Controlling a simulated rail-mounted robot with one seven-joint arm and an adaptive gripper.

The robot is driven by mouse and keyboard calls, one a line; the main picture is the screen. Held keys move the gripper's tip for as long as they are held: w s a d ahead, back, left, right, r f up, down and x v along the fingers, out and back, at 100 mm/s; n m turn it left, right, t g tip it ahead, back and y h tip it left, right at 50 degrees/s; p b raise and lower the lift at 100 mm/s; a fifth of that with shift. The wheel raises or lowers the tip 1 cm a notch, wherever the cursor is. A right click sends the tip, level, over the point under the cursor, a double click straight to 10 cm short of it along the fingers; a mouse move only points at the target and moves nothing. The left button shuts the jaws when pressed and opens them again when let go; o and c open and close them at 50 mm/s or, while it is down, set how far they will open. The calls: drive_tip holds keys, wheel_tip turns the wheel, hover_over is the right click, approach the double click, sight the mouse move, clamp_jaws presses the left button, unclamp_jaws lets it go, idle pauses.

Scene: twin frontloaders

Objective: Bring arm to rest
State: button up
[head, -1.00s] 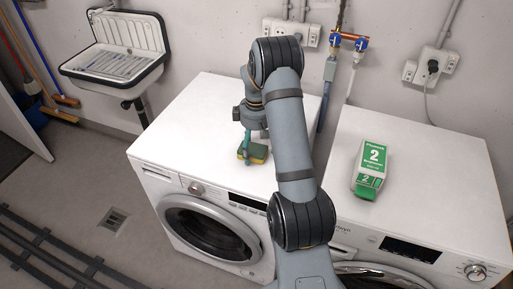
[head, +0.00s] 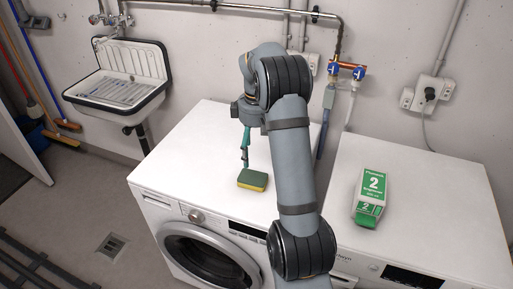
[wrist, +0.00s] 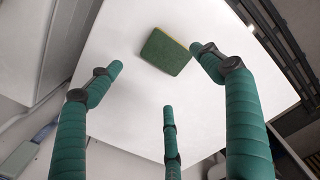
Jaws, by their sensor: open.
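My gripper (head: 245,157) has green fingers and is open and empty above the left washing machine. In the wrist view its fingers (wrist: 160,75) are spread wide apart with nothing between them. A green and yellow sponge (head: 252,180) lies flat on the top of the left washing machine (head: 190,160). In the wrist view the sponge (wrist: 166,52) lies just beyond the fingertips, apart from them. In the head view my arm rises in front of the right part of that machine's top and hides some of it.
A second white machine (head: 440,190) stands to the right, with a green and white box (head: 370,197) on top. A sink (head: 117,80) hangs on the wall at the left. Pipes with blue valves (head: 333,71) and sockets (head: 429,93) are on the back wall.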

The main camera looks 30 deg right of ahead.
sight(257, 176)
drive_tip(key=shift+r, duration=0.3)
wheel_tip(257, 176, down, 12)
drive_tip(key=shift+s+f+b, duration=0.1)
drive_tip(key=shift+f+b, duration=0.1)
drive_tip(key=shift+b, duration=0.25)
drive_tip(key=shift+w+r, duration=0.2)
drive_tip(key=shift+r, duration=0.75)
drive_tip(key=shift+s+r, duration=0.1)
drive_tip(key=shift+r, duration=0.55)
